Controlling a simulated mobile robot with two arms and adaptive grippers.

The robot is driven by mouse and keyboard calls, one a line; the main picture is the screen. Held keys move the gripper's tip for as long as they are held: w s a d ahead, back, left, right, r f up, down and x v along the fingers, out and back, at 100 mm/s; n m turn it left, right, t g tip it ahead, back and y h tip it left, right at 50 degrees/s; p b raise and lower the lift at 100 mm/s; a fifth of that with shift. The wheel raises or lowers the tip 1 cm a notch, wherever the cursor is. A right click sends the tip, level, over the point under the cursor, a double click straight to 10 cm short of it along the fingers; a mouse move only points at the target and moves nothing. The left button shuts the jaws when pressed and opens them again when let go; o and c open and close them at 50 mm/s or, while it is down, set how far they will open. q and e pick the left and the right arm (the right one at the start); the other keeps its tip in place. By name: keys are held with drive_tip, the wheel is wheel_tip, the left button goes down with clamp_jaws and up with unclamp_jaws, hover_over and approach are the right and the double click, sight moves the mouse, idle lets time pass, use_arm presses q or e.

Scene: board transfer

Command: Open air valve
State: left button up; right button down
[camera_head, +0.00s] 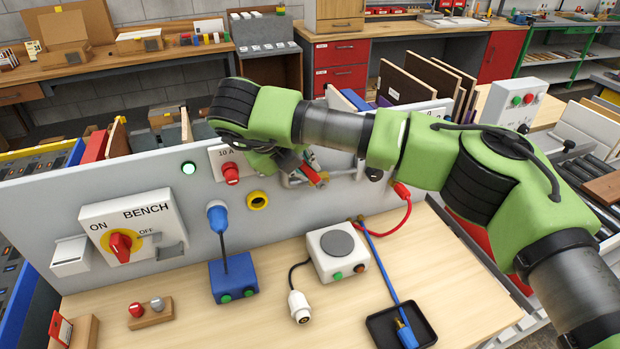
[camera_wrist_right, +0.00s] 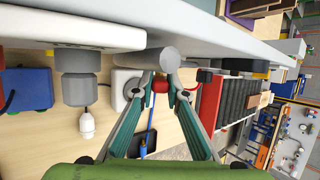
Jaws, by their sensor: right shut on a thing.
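My right arm comes in from the right in the head view and reaches across to the upright grey panel. My right gripper (camera_head: 308,168) is at the air valve, partly hidden behind my own wrist. The valve's red handle (camera_head: 318,178) shows beside the metal pipe on the panel's front. In the right wrist view, the two teal fingers of my right gripper (camera_wrist_right: 160,93) are shut on the red handle (camera_wrist_right: 160,86), just in front of a grey cylinder (camera_wrist_right: 158,62). The exact angle of the handle is hard to tell. My left gripper is not in view.
The panel (camera_head: 285,222) also carries a bench switch (camera_head: 130,238), a red knob (camera_head: 231,172) and a red hose (camera_head: 393,226). On the wooden bench stand a blue box (camera_head: 233,278), a white device (camera_head: 338,252) and a black tray (camera_head: 421,325).

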drive_tip(key=shift+s+a+f+h+b, duration=0.1)
drive_tip(key=shift+a+f+h+b, duration=0.1)
drive_tip(key=shift+h+b, duration=0.15)
drive_tip(key=shift+r, duration=0.1)
drive_tip(key=c, duration=2)
unclamp_jaws()
drive_tip(key=v, duration=1.2)
drive_tip(key=shift+s, duration=0.1)
